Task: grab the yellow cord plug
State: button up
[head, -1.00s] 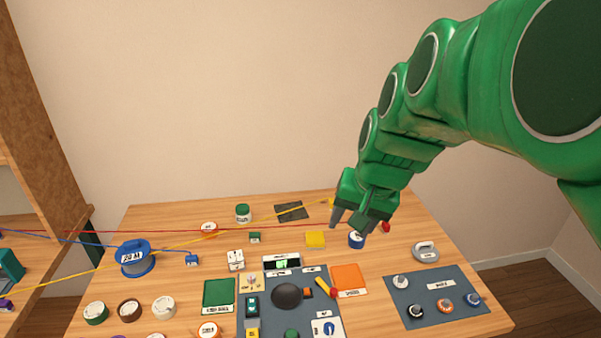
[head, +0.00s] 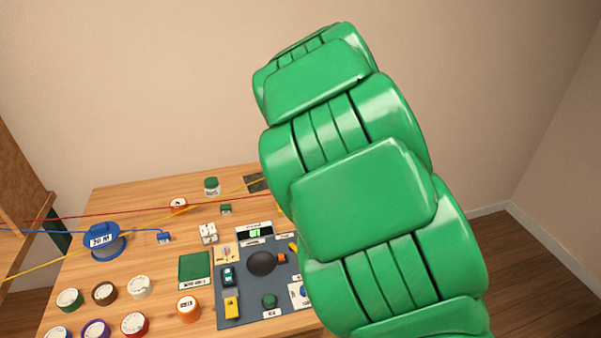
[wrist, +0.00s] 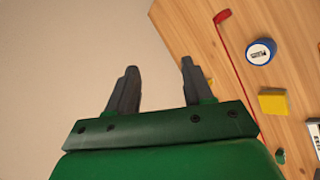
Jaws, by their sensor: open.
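The yellow cord (head: 140,223) runs from the left edge across the table in the head view, until my green arm hides it. Its plug is hidden there. In the wrist view a small yellow bit (wrist: 210,82) shows just right of my right finger; it may be the plug, mostly covered. My gripper (wrist: 159,68) is open and empty, with bare wall between its fingers. In the head view the gripper is hidden behind my arm.
A red cord ends in a red plug (wrist: 222,16) right of my gripper. A blue-sided roll (wrist: 261,51) and a yellow block (wrist: 273,101) stand nearby. A blue spool (head: 103,242), a blue plug (head: 165,237) and several round rolls occupy the table's left.

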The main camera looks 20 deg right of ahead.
jog(key=w+f+n+t, duration=0.3)
jog(key=w+f+n, duration=0.7)
jog(key=w+n, duration=0.15)
jog(key=w+a+f+n+t+y, duration=0.1)
jog(key=a+f+n, duration=0.2)
jog(key=f+n, duration=0.1)
jog(key=w+a+f+n+y, duration=0.2)
jog(key=a+f+n, duration=0.2)
jog(key=f, duration=0.1)
jog(key=w+a+f+n+t+y, duration=0.1)
jog(key=a+f+n+y, duration=0.1)
jog(key=a+f+n, duration=0.2)
jog(key=shift+w+f+n+t, duration=0.3)
jog(key=shift+w+f+n, duration=0.05)
jog(key=shift+w+n, duration=0.1)
jog(key=shift+x, duration=0.85)
jog(key=shift+w+f, duration=0.25)
jog(key=shift+w, duration=0.05)
jog(key=shift+f+x, duration=0.15)
jog(key=shift+x, duration=0.65)
jog(key=shift+f+x, duration=0.15)
jog(key=shift+x, duration=1.6)
